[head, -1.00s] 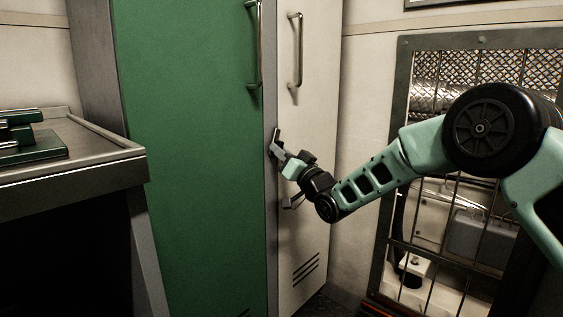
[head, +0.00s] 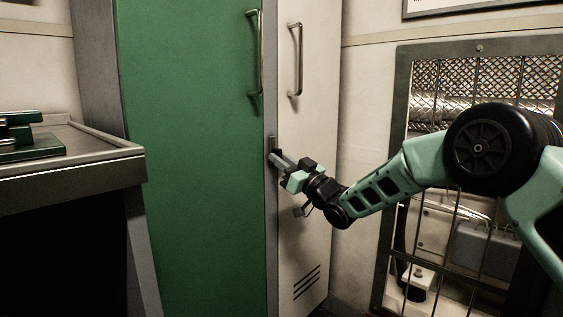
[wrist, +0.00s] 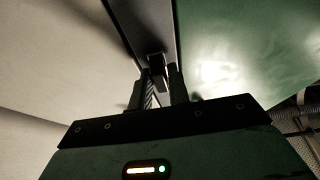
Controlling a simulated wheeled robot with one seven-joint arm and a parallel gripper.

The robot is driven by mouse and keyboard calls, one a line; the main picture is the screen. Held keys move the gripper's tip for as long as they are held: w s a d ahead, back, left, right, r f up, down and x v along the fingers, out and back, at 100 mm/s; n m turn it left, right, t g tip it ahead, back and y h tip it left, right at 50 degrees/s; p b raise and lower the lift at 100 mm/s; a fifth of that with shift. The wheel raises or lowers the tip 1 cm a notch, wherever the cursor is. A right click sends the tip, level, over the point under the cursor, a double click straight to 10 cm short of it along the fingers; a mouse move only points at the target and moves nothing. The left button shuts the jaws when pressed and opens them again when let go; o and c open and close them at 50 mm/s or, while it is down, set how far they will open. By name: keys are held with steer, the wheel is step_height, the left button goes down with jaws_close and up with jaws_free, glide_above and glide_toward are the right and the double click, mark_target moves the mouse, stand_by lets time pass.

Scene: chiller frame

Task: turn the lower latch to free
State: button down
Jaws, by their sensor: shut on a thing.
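The lower latch is a small dark piece on the grey post between the green door and the white door. In the head view the latch (head: 272,142) looks roughly upright, its lower part hidden by my gripper. In the wrist view the latch (wrist: 156,66) stands out from the post at my fingertips. My gripper (head: 275,156) reaches it from the right and is shut on it. In the wrist view my gripper's two fingers (wrist: 161,88) lie on either side of the latch's near end.
The green door (head: 195,150) and white door (head: 305,190) have tall bar handles above my gripper. A metal bench (head: 85,165) with green blocks stands at the left. A barred, meshed frame (head: 403,110) is behind my arm at the right.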

steer(key=shift+f, duration=0.1)
steer(key=c, duration=1.4)
jaws_free()
steer(key=p+v, duration=0.3)
steer(key=v, duration=1.4)
steer(key=shift+d, duration=0.25)
